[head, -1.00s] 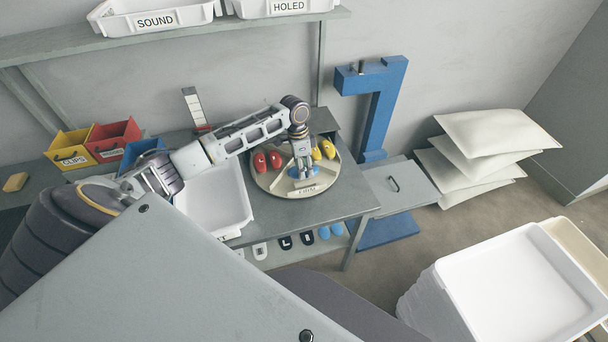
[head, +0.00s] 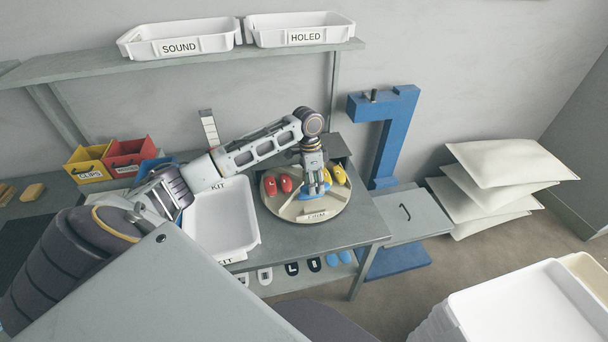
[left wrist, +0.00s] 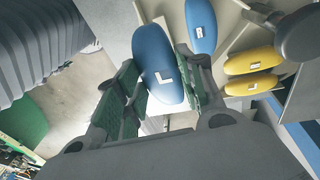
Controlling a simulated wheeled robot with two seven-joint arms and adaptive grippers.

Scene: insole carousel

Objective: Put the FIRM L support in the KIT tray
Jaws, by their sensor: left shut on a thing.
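The round carousel (head: 282,207) stands on the bench and carries pairs of red, yellow and blue supports. My left gripper (head: 316,189) is over its blue section. In the left wrist view, the green-padded fingers (left wrist: 160,100) are shut on the blue support marked L (left wrist: 155,62). The blue support marked R (left wrist: 201,26) lies beside it, outside the fingers. I cannot tell whether the held support still touches the carousel. The carousel's front label (head: 317,215) is hard to read. The white KIT tray (head: 213,232) is left of the carousel and looks empty. My right gripper is out of view.
Red supports (head: 285,184) and yellow supports (head: 339,174) sit close to the gripper. SOUND (head: 180,46) and HOLED (head: 305,37) trays stand on the shelf above. Coloured bins (head: 128,157) are at the left. A blue post (head: 390,135) stands right of the bench.

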